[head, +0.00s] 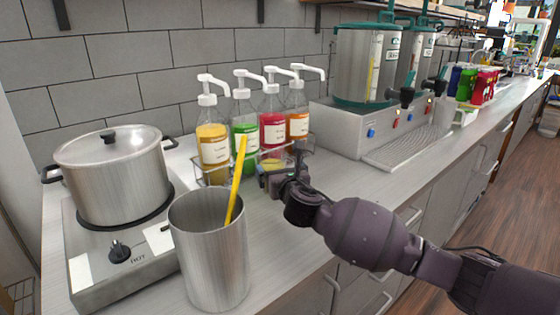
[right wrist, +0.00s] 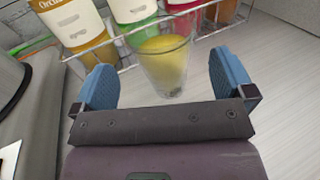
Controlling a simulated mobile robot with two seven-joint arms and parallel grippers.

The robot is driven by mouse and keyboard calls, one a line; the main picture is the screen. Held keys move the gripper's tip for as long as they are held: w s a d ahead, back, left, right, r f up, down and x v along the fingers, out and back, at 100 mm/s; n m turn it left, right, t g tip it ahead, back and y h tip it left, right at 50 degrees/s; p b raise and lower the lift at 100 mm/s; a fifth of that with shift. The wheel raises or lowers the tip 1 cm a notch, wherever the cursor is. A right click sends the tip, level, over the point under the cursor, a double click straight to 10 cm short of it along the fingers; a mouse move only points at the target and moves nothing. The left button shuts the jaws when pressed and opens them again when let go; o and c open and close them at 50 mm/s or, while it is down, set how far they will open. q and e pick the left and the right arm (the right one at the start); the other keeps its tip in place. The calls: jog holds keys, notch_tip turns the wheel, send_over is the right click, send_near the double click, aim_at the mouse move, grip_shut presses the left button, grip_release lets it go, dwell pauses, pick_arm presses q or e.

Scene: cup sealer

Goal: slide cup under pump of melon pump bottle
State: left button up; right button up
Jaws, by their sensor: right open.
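The green pump bottle (head: 243,125), which I take as melon by its colour, stands second from left in the bottle row. It also shows in the right wrist view (right wrist: 134,10). A clear cup with yellow content (right wrist: 166,62) stands upright on the counter, in front of the green and red bottles. In the head view the cup is mostly hidden by my right gripper (head: 276,178). In the right wrist view my right gripper (right wrist: 165,82) is open, its blue fingers spread to either side of the cup, with visible gaps. My left gripper is not in view.
A wire rack (right wrist: 105,45) holds the yellow (head: 213,145), red (head: 272,130) and orange (head: 297,122) bottles too. A tall metal container (head: 208,255) with a yellow stick stands at the front, beside a pot (head: 112,175) on a hot plate. Steel dispensers (head: 362,65) stand right.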

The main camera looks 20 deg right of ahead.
aim_at(276, 163)
jog(key=w+b, duration=0.1)
jog(key=w, duration=0.5)
jog(key=shift+d+r, duration=0.1)
jog(key=shift+r, duration=0.05)
jog(key=shift+w, duration=0.35)
jog(key=shift+r, duration=0.15)
jog(key=c, duration=0.9)
jog(key=shift+w, duration=0.35)
jog(key=shift+w+a, duration=0.3)
jog(key=shift+w, duration=0.15)
jog(key=o, duration=0.8)
jog(key=shift+o, duration=0.5)
